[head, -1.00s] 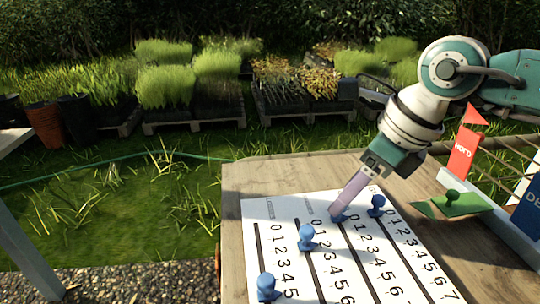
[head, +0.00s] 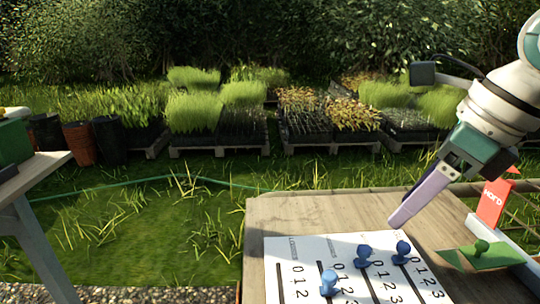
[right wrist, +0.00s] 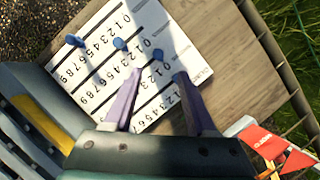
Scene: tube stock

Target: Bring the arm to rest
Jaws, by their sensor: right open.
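My right gripper (head: 402,222) is open and empty, raised above the wooden table. Its purple fingers also show spread apart in the right wrist view (right wrist: 158,86). Below it lies a white board (head: 292,262) with columns of numbers and dark lines. Several blue pegs stand on it: one near the front (head: 328,282), one further back (head: 364,255) and one at the right (head: 402,251). The fingers are apart from the pegs. My left gripper is not in view.
The wooden table (head: 262,222) has bare room behind the board. Another table (head: 38,172) stands at the left. Plant trays (head: 220,140) stand on pallets behind.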

